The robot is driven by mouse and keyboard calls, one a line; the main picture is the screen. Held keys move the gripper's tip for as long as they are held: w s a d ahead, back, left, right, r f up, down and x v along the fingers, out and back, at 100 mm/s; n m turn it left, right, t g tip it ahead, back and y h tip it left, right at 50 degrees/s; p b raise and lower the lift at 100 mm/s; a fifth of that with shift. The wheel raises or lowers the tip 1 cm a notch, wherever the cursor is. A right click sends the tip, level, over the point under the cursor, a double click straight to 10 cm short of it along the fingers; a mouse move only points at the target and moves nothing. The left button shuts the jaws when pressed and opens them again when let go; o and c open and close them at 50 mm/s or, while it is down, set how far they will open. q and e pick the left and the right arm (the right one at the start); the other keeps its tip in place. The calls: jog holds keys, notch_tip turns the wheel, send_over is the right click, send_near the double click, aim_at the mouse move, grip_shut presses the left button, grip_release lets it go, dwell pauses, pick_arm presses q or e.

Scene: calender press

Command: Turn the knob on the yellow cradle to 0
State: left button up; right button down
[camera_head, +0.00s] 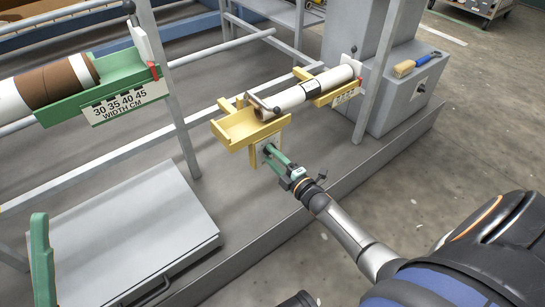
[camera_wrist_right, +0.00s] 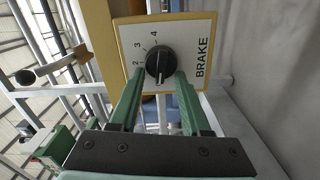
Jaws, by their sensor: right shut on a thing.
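The yellow cradle (camera_head: 235,127) sits on the machine frame in the head view, with a white roll (camera_head: 292,97) beside it. A square dial plate hangs on its front, and my right gripper (camera_head: 270,153) reaches it from the lower right. In the right wrist view the black knob (camera_wrist_right: 158,60) sits on a white plate (camera_wrist_right: 190,35) marked BRAKE, with 2, 3 and 4 readable. The green fingers (camera_wrist_right: 158,80) are shut on the knob, one on each side. A pale mark shows on the knob's lower part. The fingers hide the plate's lower part, and 0 is not readable.
A green cradle (camera_head: 107,85) with a width scale and a brown roll (camera_head: 55,82) stands at the left. A brush (camera_head: 414,65) lies on the grey cabinet (camera_head: 398,100). A grey box (camera_head: 125,235) is at lower left. Open floor lies at the right.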

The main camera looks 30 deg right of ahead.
jog(key=shift+c, duration=1.8)
grip_release()
jog(key=shift+s, duration=0.1)
jog(key=s+d+p, duration=0.1)
jog(key=s+p, duration=0.3)
jog(key=s, duration=0.8)
jog(key=shift+s, duration=0.15)
